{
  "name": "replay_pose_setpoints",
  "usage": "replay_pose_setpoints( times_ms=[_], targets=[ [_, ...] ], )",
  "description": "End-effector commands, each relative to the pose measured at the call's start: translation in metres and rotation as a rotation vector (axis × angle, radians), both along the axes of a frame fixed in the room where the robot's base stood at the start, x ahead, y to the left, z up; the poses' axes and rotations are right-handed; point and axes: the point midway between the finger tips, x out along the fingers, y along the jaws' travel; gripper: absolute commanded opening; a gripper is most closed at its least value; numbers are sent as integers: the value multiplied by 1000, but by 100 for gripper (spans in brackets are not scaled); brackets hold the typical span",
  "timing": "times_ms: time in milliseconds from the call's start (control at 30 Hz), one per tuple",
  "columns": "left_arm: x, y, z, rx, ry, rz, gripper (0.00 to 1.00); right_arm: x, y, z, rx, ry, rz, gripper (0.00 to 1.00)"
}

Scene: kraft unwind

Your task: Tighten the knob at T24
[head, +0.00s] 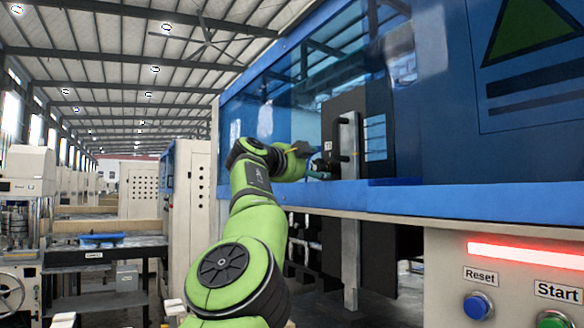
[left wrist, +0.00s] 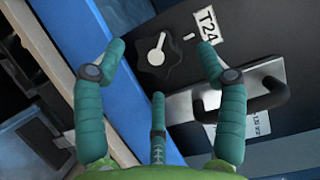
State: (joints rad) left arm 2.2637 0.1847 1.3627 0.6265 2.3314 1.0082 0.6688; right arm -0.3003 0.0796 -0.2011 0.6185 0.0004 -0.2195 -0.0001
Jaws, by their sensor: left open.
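The knob (left wrist: 157,52) is black with a lobed rim and a white pointer mark, in the upper middle of the left wrist view. The T24 label (left wrist: 208,26) is beside it on a dark panel (left wrist: 237,45). My left gripper (left wrist: 160,68) has teal fingers spread open. Two fingertips lie on either side of the knob in the picture and the third is below it. Whether any finger touches the knob cannot be told. In the head view the left gripper (head: 317,172) is at the dark panel, and the knob cannot be made out. My right gripper is out of view.
A black handle (left wrist: 262,103) on a metal plate is close to the right finger. A blue machine frame (head: 400,196) with tinted windows surrounds the panel. Reset (head: 478,306) and Start (head: 553,320) buttons are at the lower right. A workbench (head: 108,250) stands at left.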

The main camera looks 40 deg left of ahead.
Motion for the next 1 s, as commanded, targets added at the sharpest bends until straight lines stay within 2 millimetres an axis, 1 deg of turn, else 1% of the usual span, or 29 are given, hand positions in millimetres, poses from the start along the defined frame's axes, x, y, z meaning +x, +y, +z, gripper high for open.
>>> replay_pose_setpoints(
  times_ms=[200,367,500,700,833,1000],
  targets=[
    [-21,-4,-1,-5,-4,-2,72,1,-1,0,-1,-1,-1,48],
    [-45,-5,-2,-4,-1,-1,72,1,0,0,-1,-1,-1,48],
    [-68,-7,-3,-4,1,0,72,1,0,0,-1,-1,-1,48],
    [-95,-10,-4,-2,3,-1,72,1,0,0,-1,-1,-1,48],
    [-104,-11,-5,-3,5,-2,72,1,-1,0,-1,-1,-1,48],
    [-107,-11,-5,-2,5,-3,72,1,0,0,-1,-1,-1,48]
  ],
)
